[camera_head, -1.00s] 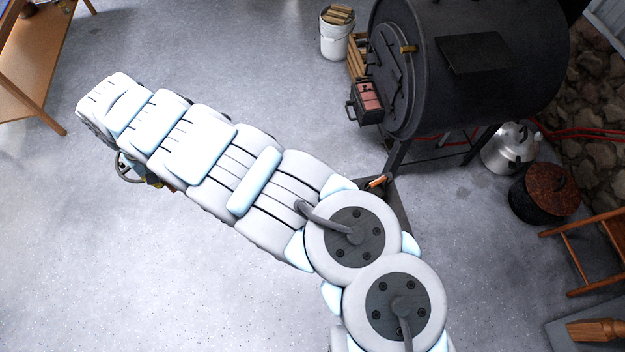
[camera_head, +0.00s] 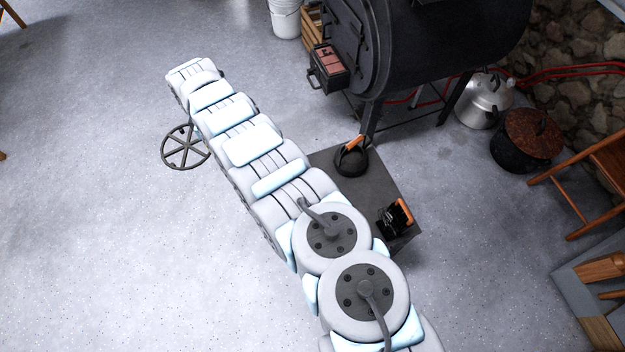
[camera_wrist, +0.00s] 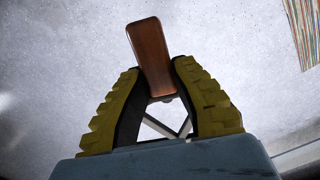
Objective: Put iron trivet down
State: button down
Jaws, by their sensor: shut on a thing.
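The iron trivet (camera_head: 186,147) is a dark spoked ring, seen in the head view left of my arm, over the grey floor. Its height above the floor is hard to judge. In the wrist view my gripper (camera_wrist: 157,78) has its yellow-padded fingers shut on a brown wooden handle (camera_wrist: 149,45), which looks like the trivet's handle. The ring itself is not clear in the wrist view. In the head view my arm hides the gripper and the join between handle and ring.
A dark low surface (camera_head: 375,185) right of my arm bears a round black pan (camera_head: 352,160) and a black orange-handled item (camera_head: 396,217). The barrel stove (camera_head: 430,45) stands behind.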

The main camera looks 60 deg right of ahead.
jog(key=s+d+f+n+b, duration=0.2)
jog(key=s+d+f+b, duration=0.45)
jog(key=d+f, duration=0.4)
jog(key=n+b, duration=0.2)
jog(key=b, duration=1.1)
send_over(357, 193)
jog(key=w, duration=0.1)
jog(key=f, duration=1.7)
jog(key=a+f, duration=0.1)
jog(key=f, duration=0.7)
jog(key=shift+f, duration=0.35)
jog(key=shift+s+d+f+b, duration=0.3)
jog(key=shift+s+f+b, duration=0.05)
jog(key=shift+f, duration=0.1)
jog(key=shift+s+f+b, duration=0.15)
jog(key=shift+f+b, duration=0.25)
notch_tip(357, 193, down, 3)
jog(key=shift+d+r+b, duration=0.1)
jog(key=shift+r+b, duration=0.05)
jog(key=shift+b, duration=1.05)
jog(key=shift+r, duration=0.1)
